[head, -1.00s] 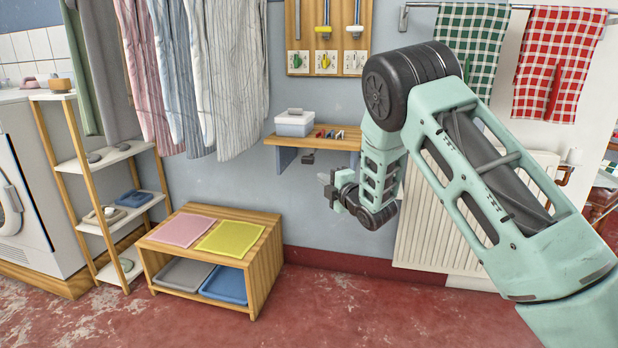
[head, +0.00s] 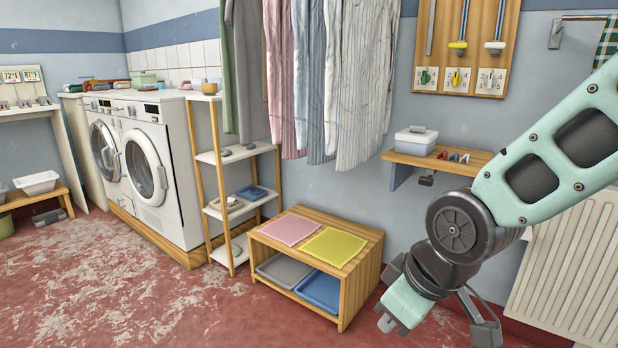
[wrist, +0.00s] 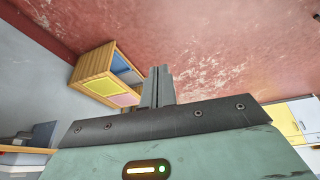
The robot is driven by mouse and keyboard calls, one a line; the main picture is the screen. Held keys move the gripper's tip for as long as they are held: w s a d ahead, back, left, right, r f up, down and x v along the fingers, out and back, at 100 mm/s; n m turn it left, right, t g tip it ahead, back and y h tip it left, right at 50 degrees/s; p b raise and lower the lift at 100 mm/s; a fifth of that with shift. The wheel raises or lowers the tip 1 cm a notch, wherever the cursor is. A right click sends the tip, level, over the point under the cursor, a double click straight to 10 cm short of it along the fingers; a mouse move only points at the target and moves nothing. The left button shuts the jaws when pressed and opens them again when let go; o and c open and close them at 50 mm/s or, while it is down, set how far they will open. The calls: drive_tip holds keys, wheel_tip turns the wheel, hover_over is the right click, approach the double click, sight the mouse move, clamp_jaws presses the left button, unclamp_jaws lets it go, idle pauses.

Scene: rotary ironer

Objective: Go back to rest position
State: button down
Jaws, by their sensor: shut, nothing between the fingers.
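My gripper (head: 387,322) is at the lower right of the head view, at the end of my folded mint-green arm. It is low, in front of the right end of the wooden bench. In the wrist view, the two grey fingers (wrist: 158,84) are together with nothing between them. The wrist view looks over the red floor, with the bench (wrist: 93,63) turned on its side beyond the fingers. No object is held.
The wooden bench (head: 362,262) carries a pink mat (head: 291,229) and a yellow mat (head: 334,246), with grey and blue trays below. A wall shelf (head: 450,166) and white radiator (head: 570,265) are near my arm. Red floor (head: 150,290) at left is clear.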

drive_tip(key=s+d+r+m+g+h+p, duration=0.1)
drive_tip(key=s+g, duration=0.1)
drive_tip(key=s, duration=0.5)
drive_tip(key=s+d+r+g+h, duration=0.1)
drive_tip(key=s, duration=0.7)
wheel_tip(320, 180, up, 26)
drive_tip(key=p, duration=2.6)
drive_tip(key=shift+w+f, duration=0.15)
drive_tip(key=shift+w, duration=0.15)
